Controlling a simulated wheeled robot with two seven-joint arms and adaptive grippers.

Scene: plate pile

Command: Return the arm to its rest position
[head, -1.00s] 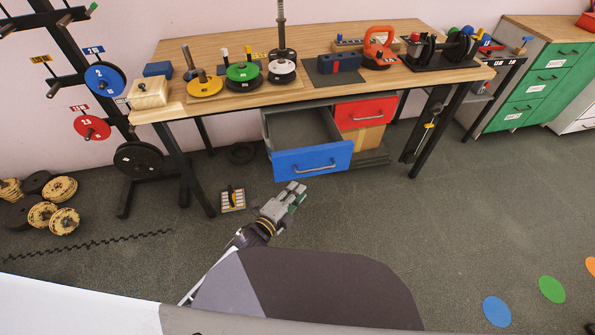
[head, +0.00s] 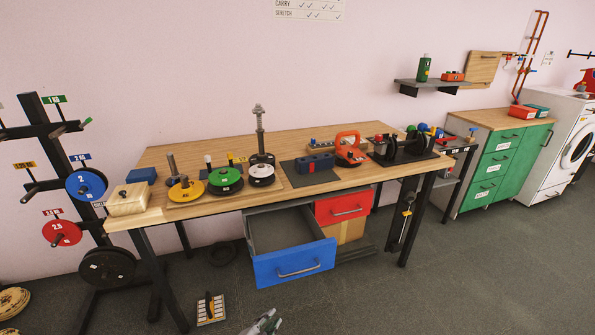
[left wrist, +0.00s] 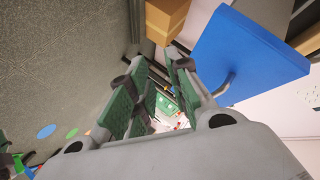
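My left gripper (head: 267,321) shows only in part at the bottom edge of the head view, low in front of the bench and below the open blue drawer (head: 294,264). In the left wrist view, the green-padded fingers of the left gripper (left wrist: 160,85) stand apart with an empty gap between them. The blue drawer front (left wrist: 245,50) is to the right of the fingers in that view, apart from them. My right gripper is in neither view.
The wooden bench (head: 215,205) carries a yellow plate (head: 186,190), a green plate (head: 225,180) and a white plate (head: 262,174). A plate rack (head: 65,150) stands at the left. A small tray (head: 211,309) lies on the floor. Open floor (head: 430,290) lies at the right.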

